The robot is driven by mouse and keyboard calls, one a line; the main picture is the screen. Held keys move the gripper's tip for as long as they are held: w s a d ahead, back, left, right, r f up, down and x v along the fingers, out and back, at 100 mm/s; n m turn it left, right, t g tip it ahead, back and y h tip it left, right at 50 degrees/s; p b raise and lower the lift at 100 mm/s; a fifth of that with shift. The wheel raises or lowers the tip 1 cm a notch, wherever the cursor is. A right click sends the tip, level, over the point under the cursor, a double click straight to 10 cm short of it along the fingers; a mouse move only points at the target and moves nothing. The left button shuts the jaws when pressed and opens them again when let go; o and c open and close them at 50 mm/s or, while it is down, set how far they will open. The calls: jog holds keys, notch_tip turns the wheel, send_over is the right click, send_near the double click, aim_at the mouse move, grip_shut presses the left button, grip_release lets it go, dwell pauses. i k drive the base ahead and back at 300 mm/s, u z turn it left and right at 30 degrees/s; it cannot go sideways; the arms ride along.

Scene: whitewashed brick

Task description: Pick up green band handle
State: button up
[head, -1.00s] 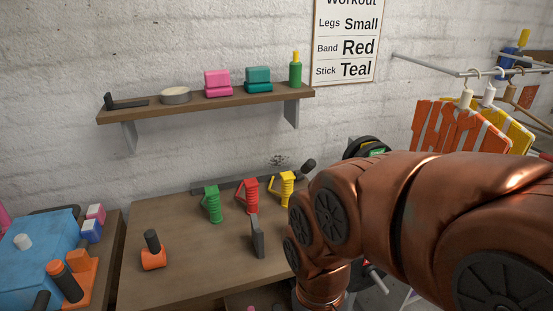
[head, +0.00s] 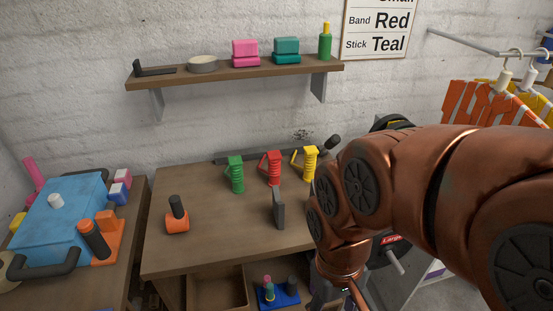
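The green band handle (head: 236,175) stands upright on the wooden table, at the left end of a row of three. A red one (head: 273,169) and a yellow one (head: 309,164) stand to its right. It is in full view with nothing touching it that I can see. My copper arm comes in from the right and bends down at the table's right front, well to the right of the green handle. The fingers of my gripper do not show, so I cannot see what they hold.
A dark upright plate (head: 279,209) stands in front of the row. An orange and black piece (head: 177,215) lies front left on the table (head: 215,248). A wall shelf (head: 225,75) hangs above. A blue case (head: 62,215) sits on the left table.

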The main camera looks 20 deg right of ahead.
aim_at(236, 164)
jog(key=u, duration=3.15)
jog(key=k, duration=1.15)
jog(key=z, duration=1.25)
jog(key=i, duration=0.5)
jog(key=z, duration=0.05)
